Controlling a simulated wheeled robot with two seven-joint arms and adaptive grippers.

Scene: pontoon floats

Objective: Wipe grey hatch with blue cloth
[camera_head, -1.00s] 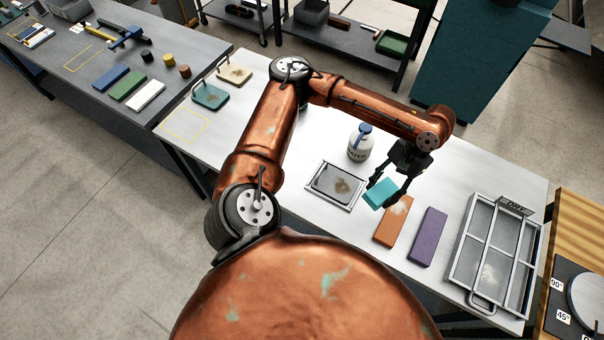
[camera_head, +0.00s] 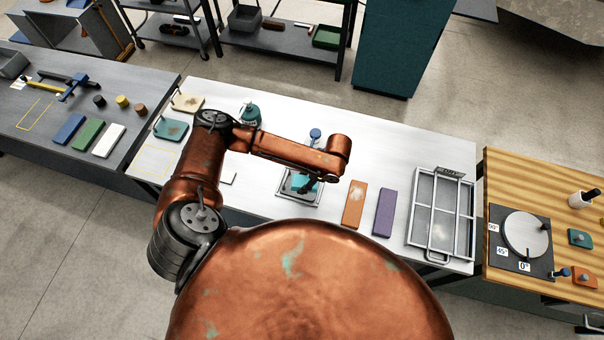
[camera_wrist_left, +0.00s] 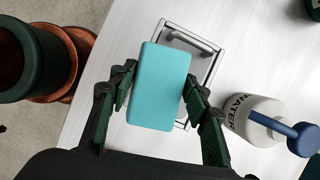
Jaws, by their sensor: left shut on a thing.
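The blue cloth, a turquoise block, is held between the fingers of my left gripper (camera_head: 307,188); in the left wrist view the cloth (camera_wrist_left: 160,87) fills the space between the fingertips. In the head view the cloth (camera_head: 299,181) is over the grey hatch (camera_head: 291,194), a small panel in a metal frame. The hatch's frame and handle (camera_wrist_left: 194,40) show behind the cloth in the left wrist view. The cloth and gripper hide most of the hatch face, so I cannot tell whether they touch. My right gripper is not in view.
A white water bottle with a blue top (camera_wrist_left: 255,120) stands close beside the hatch. An orange block (camera_head: 354,206) and a purple block (camera_head: 385,212) lie to the right, then a wire-framed tray (camera_head: 420,238). Teal (camera_head: 170,129) and cream (camera_head: 187,103) hatches lie left.

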